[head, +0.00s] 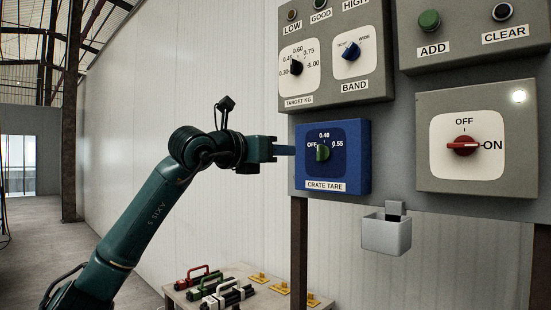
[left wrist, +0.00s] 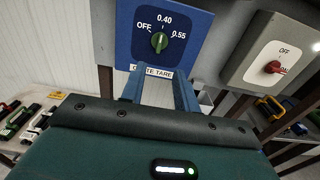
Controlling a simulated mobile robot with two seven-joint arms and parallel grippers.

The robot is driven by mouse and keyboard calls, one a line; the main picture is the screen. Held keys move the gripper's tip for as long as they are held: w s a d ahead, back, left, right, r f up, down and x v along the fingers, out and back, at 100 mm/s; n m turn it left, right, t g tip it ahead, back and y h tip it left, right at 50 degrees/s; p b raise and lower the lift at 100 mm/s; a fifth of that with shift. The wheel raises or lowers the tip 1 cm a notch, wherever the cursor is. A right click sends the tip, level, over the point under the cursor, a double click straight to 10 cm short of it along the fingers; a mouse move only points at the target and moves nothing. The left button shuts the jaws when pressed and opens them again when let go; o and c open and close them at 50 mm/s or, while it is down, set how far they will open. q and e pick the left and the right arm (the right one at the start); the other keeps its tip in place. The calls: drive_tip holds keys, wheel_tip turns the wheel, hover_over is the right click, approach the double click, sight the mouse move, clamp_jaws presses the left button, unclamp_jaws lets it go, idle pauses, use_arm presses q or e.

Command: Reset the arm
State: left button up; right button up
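My left arm comes in from the left. Its gripper (head: 284,150) is level with the left edge of the blue CRATE TARE box (head: 358,158), left of the green knob (head: 323,152). In the left wrist view the two blue fingers (left wrist: 160,88) are spread apart with nothing between them. The green knob (left wrist: 159,42) is beyond the fingertips, apart from them, and looks turned about upright toward 0.40. My right gripper is in neither view.
The grey panel holds a TARGET KG and BAND box (head: 335,92), ADD and CLEAR buttons, and a red switch (head: 463,146) pointing to ON. A small grey bin (head: 386,236) hangs below. A low table (head: 262,298) at lower left holds several handled tools.

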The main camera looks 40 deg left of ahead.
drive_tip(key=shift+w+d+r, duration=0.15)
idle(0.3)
